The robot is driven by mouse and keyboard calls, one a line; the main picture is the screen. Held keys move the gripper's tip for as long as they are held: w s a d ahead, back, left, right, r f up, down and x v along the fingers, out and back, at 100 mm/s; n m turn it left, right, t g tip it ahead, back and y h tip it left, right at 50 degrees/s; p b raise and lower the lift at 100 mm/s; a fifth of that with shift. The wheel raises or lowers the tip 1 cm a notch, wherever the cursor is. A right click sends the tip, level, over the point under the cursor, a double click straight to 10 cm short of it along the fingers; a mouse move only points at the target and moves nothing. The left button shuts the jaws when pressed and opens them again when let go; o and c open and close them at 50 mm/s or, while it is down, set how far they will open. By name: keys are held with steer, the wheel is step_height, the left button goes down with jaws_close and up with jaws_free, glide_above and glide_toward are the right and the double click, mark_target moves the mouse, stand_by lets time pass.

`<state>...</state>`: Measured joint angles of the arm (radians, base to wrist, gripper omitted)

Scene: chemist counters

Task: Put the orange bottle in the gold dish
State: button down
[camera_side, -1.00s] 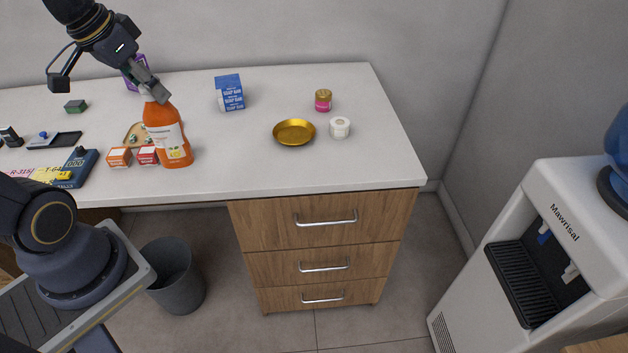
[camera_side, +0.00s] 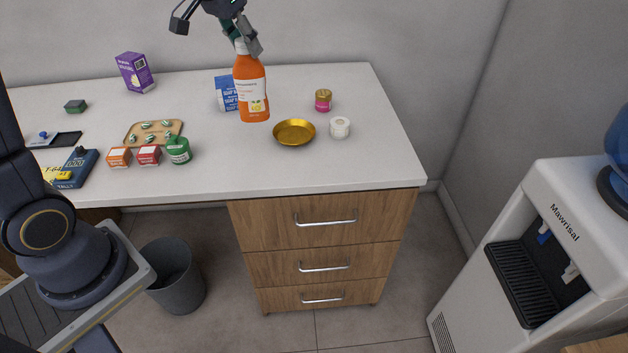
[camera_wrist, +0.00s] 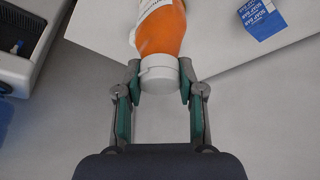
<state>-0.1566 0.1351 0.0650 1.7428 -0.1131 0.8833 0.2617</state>
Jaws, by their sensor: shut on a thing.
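The orange bottle (camera_side: 251,92) has a white cap and a pale label. It hangs nearly upright in my gripper (camera_side: 243,42), left of the gold dish and in front of the blue carton in the side view. My gripper is shut on its white cap, which also shows between the fingers in the wrist view (camera_wrist: 159,76). The gold dish (camera_side: 294,139) is shallow, round and empty on the counter. I cannot tell exactly how high the bottle's base is above the counter.
A blue soap carton (camera_side: 227,94) stands behind the bottle. A white roll (camera_side: 340,127) and a pink jar (camera_side: 323,101) with a gold lid stand right of the dish. A green jar (camera_side: 178,150), small boxes and a tray (camera_side: 133,139) lie left. The counter between is clear.

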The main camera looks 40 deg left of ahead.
steer(key=w+a+f, duration=0.1)
steer(key=w+f, duration=1.2)
steer(key=w, duration=0.1)
steer(key=shift+a+f, duration=0.2)
steer(key=shift+f, duration=0.1)
steer(key=shift+f, duration=0.15)
steer(key=c, duration=0.7)
jaws_free()
